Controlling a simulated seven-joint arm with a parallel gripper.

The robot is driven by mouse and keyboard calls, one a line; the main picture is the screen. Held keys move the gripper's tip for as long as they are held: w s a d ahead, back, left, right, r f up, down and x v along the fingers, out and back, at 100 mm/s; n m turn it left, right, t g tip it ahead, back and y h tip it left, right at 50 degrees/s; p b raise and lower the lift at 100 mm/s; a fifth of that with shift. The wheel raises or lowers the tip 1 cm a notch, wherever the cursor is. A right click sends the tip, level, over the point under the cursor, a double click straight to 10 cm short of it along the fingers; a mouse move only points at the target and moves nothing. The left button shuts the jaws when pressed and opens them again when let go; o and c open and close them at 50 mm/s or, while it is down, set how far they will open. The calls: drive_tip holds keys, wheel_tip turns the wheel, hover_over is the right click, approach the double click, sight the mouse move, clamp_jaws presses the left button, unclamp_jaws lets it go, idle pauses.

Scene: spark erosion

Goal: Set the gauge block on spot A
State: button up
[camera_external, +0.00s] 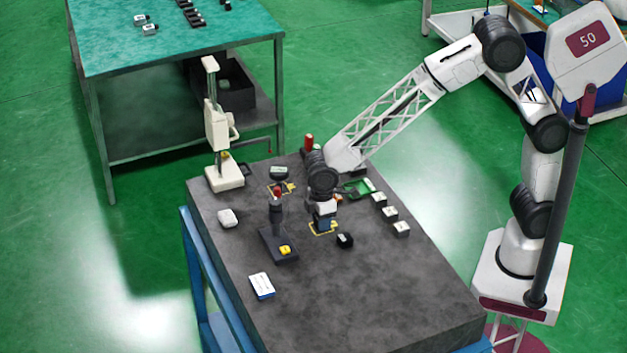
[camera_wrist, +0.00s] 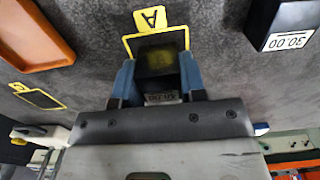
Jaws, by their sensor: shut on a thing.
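My gripper (camera_external: 323,226) is low over the grey slab. In the wrist view, its blue fingers (camera_wrist: 156,76) are shut on a dark block with a small pale label, taken to be the gauge block (camera_wrist: 158,62). The block is over spot A (camera_wrist: 145,45), a yellow square outline with an "A" tag. The outline's far edge and part of its sides show past the block; the near edge is hidden. Spot A also shows below the gripper in the external view (camera_external: 322,231). I cannot tell whether the block touches the slab.
A black block marked 30.00 (camera_wrist: 282,25) stands beside spot A, also in the external view (camera_external: 345,240). A second yellow outline (camera_wrist: 38,96) and an orange tray (camera_wrist: 35,38) lie to the left. A dark stand (camera_external: 277,245) is close by. The slab's front (camera_external: 370,300) is clear.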

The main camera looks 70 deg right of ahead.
idle(0.3)
drive_tip(key=o, duration=1.2)
drive_tip(key=shift+f, duration=0.1)
wheel_tip(320, 180, up, 12)
drive_tip(key=shift+r, duration=0.15)
idle(0.3)
idle(0.3)
